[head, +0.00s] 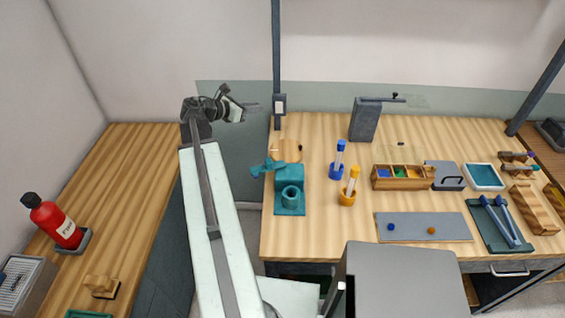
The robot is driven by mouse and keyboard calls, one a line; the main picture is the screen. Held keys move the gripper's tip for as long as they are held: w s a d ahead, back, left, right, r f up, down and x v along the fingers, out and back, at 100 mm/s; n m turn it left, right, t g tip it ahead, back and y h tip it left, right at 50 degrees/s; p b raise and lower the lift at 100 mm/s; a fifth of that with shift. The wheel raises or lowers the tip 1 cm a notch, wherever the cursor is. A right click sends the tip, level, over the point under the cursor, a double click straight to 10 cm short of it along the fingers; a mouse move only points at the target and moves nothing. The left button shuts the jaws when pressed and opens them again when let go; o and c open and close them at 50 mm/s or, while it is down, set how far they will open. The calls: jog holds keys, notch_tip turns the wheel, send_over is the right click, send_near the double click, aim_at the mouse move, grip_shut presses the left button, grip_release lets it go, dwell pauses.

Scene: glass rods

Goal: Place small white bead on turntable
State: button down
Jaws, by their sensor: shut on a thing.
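My gripper (252,107) is up in the air at the end of my arm, left of the main table's back edge. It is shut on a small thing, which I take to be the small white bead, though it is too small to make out. I see no white bead elsewhere. A low, round, wooden thing (286,146) at the table's back left may be the turntable, but I cannot tell for sure. It is partly hidden by a teal device (289,178). My gripper is apart from it, higher and to the left.
A grey mat (455,226) bears a blue bead (391,227) and an orange bead (431,230). The table's front left is clear.

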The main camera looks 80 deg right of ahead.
jog(key=m+g+y+b, duration=0.2)
jog(key=b, duration=0.4)
send_over(280, 152)
notch_tip(280, 152, down, 9)
notch_tip(280, 152, down, 10)
jog(key=b, duration=1)
jog(key=shift+d+f, duration=0.1)
jog(key=shift+f, duration=0.1)
jog(key=c, duration=1.3)
grip_release()
jog(key=shift+r, duration=0.1)
jog(key=shift+c, duration=0.2)
jog(key=shift+r, duration=0.15)
jog(key=shift+w+r+p, duration=0.1)
jog(key=shift+r+p, duration=0.15)
jog(key=shift+p, duration=0.05)
jog(key=p+v, duration=0.4)
jog(key=v, duration=0.7)
jog(key=shift+a, duration=0.4)
